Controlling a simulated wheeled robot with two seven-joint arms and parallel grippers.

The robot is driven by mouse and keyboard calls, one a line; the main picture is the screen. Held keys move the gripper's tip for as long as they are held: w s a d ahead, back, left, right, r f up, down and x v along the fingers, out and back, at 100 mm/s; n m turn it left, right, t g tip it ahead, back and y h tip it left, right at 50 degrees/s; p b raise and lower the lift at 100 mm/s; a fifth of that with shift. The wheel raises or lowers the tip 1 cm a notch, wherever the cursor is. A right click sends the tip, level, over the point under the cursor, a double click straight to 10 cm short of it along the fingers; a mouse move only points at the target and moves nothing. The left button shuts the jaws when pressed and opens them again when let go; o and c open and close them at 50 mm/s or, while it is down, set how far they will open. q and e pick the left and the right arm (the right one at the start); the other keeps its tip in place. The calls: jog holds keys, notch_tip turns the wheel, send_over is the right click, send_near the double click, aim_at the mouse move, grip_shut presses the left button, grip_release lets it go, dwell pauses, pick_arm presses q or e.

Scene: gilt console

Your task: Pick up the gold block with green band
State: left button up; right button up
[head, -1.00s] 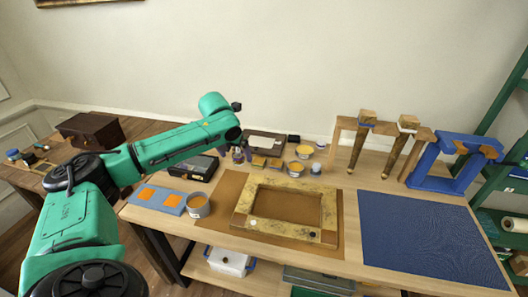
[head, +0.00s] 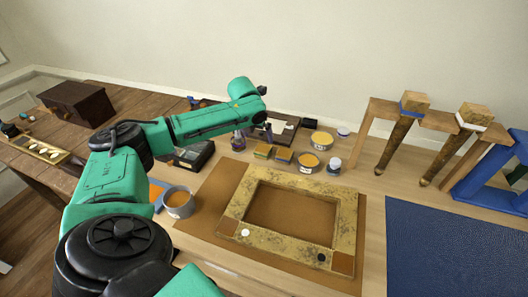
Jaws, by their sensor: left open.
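Two small gold-topped blocks lie side by side on the wooden table, behind the gilt frame (head: 232,212). The left one (head: 263,152) seems to carry the green band; the other gold block (head: 283,156) has a darker side. Both are small, so the band colours are hard to make out. My left gripper (head: 262,90) is only partly seen as a small dark end past the green wrist, up and behind the blocks and apart from them. It is open and nothing shows in it. My right gripper is out of view.
Round tins (head: 321,140) and a small jar (head: 334,166) stand right of the blocks. A dark tray (head: 289,132) lies behind them, a black box (head: 194,155) to the left. Furniture legs hang in a wooden rack (head: 382,108) at right. The blue mat (head: 450,245) is bare.

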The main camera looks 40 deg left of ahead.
aim_at(263, 149)
pick_arm(q)
jog(key=p+x, duration=0.1)
jog(key=x, duration=0.9)
jog(key=shift+w+f, duration=0.15)
jog(key=shift+f, duration=0.2)
jog(key=shift+r, duration=0.1)
jog(key=c, duration=1.4)
